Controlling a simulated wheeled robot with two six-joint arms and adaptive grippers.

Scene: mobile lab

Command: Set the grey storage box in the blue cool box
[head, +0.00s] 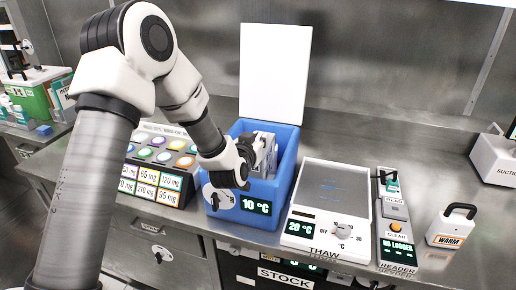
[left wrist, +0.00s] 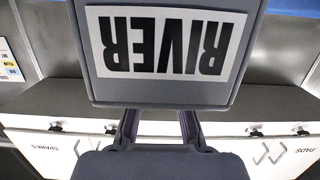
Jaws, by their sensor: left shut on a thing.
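The blue cool box (head: 288,172) stands on the steel bench in the head view, its white lid (head: 274,72) raised at the back and its display reading 10 °C. My left gripper (head: 262,150) is over the cool box's opening, and my wrist covers part of its left side. In the left wrist view the gripper (left wrist: 158,128) is shut on the grey storage box (left wrist: 165,98), which has a white label reading RIVER. In the head view my gripper and wrist largely hide the storage box, so its depth in the cool box cannot be told.
A rack of dose-labelled compartments (head: 160,165) stands close left of the cool box. The thaw plate (head: 335,187), reading 20 °C, is close on its right. Further right are the logger reader (head: 395,225) and a WARM block (head: 452,226). Bare bench lies behind these on the right.

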